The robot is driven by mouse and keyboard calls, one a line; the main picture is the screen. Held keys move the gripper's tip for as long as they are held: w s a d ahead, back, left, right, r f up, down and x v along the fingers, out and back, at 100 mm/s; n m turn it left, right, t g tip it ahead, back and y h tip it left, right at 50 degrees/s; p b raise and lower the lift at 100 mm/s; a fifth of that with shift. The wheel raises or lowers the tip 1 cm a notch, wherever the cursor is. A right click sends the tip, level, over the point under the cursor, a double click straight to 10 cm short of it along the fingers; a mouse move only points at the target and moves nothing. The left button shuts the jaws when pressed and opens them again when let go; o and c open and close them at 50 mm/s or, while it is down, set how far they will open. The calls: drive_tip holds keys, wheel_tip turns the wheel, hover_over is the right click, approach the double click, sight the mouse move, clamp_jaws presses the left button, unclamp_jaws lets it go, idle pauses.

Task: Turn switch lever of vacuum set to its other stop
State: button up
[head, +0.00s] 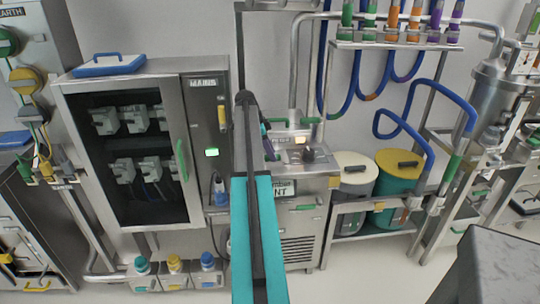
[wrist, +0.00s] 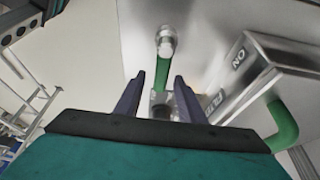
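The steel cabinet (head: 300,222) that looks like the vacuum set stands in the middle of the head view, with a dark knob and small fittings on its top. My gripper (head: 269,152) is over its left part, largely hidden by my arm. In the wrist view, a green-sleeved lever (wrist: 163,76) with a round metal end stands in line with the gap of my gripper (wrist: 160,75). The two dark purple fingers are apart, one on each side of the lever's line, with visible space to both. I cannot tell whether the fingers reach its depth. Its base is partly hidden.
A steel box (wrist: 265,75) with a lettered face and a green curved handle (wrist: 282,125) lies close right in the wrist view. A mains cabinet (head: 140,140) stands left, and two lidded drums (head: 400,185) stand right. Open floor (head: 360,270) lies in front.

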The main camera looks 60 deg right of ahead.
drive_tip(key=b+v, duration=0.2)
drive_tip(key=v, duration=1.1)
drive_tip(key=shift+r, duration=0.1)
